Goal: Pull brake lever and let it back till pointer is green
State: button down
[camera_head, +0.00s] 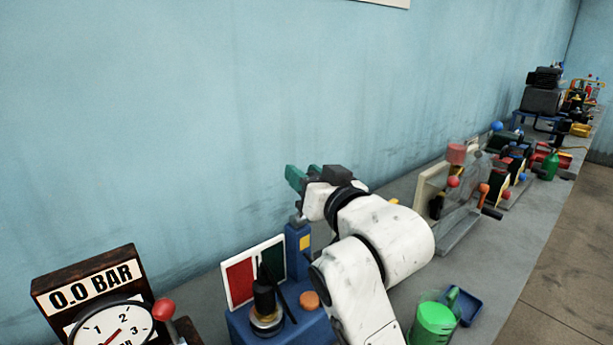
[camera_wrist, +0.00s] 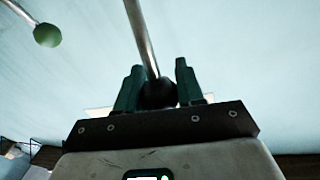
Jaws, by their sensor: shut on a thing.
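In the wrist view my gripper (camera_wrist: 158,72) has its green fingers on either side of a black ball knob (camera_wrist: 158,94) at the end of a metal lever rod (camera_wrist: 141,38), and is shut on it. In the head view my gripper (camera_head: 302,173) is above a blue post (camera_head: 297,250) of a blue machine (camera_head: 248,333); the lever is mostly hidden there. A red and green board (camera_head: 240,285) stands at the back of the machine. A dark upright shape in front of it may be the pointer; I cannot tell which colour it marks.
A gauge box reading 0.0 BAR (camera_head: 97,287) and a red-knobbed lever (camera_head: 164,309) stand at left. A green can (camera_head: 433,324) and blue tray (camera_head: 464,305) are at right. Another lever with a green ball (camera_wrist: 47,35) shows in the wrist view. The wall is behind.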

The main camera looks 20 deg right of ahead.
jog(key=shift+s+d+f+m+t+b, duration=0.2)
jog(key=shift+s+f+t+b, duration=0.5)
jog(key=shift+b, duration=1.1)
jog(key=shift+s+d+f+m+t+b, duration=0.2)
jog(key=shift+s+f+t+b, duration=0.5)
jog(key=shift+b, duration=1.05)
jog(key=shift+t, duration=0.9)
jog(key=shift+s+d+f+b, duration=0.25)
jog(key=shift+s+f+b, duration=0.1)
jog(key=shift+s, duration=0.2)
jog(key=shift+s+d+f+b, duration=0.2)
jog(key=shift+s+b, duration=0.2)
jog(key=shift+s, duration=0.2)
jog(key=shift+s+d+f+b, duration=0.25)
jog(key=shift+s+f+b, duration=0.1)
jog(key=shift+s, duration=0.2)
jog(key=c, duration=0.9)
grip_release()
jog(key=shift+s+d+r, duration=0.1)
jog(key=shift+o, duration=0.9)
